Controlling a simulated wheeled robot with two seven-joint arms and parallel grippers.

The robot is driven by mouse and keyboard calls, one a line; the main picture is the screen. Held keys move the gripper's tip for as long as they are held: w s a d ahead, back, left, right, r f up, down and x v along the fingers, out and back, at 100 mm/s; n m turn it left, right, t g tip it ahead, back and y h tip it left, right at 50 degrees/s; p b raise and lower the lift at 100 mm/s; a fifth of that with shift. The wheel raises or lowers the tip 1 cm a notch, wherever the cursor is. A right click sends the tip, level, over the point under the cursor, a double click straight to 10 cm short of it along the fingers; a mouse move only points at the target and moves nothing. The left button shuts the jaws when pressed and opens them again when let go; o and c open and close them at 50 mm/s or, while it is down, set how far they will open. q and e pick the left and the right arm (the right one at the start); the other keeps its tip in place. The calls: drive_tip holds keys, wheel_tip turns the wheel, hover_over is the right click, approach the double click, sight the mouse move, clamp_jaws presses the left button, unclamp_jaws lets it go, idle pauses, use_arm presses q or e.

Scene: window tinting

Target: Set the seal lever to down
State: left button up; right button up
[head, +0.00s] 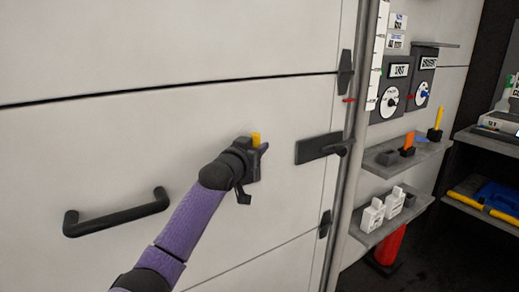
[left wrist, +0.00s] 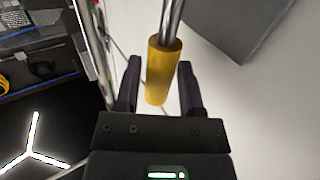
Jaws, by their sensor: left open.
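A lever with a yellow grip (left wrist: 164,72) on a shiny metal rod (left wrist: 173,18) shows in the left wrist view; I take it to be the seal lever. The yellow grip (head: 256,139) also shows in the head view, in front of the pale door panel. My left gripper (head: 258,152) is at the grip. In the left wrist view, my left gripper (left wrist: 160,80) is open, with one finger on each side of the yellow grip. A gap shows on the left side; contact on the right is unclear. The lever's base is hidden in the head view. My right gripper is not in view.
A black bar handle (head: 118,212) is on the panel at left. A dark latch plate (head: 318,147) sits right of my gripper. Shelves (head: 392,155) with small items and dial boxes (head: 391,95) stand at right. A dark block (left wrist: 238,25) is near the rod.

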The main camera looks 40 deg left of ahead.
use_arm(q)
drive_tip(key=shift+b+x, duration=0.35)
drive_tip(key=shift+x, duration=0.8)
drive_tip(key=shift+c, duration=0.2)
clamp_jaws()
drive_tip(key=shift+f, duration=0.1)
idle(0.4)
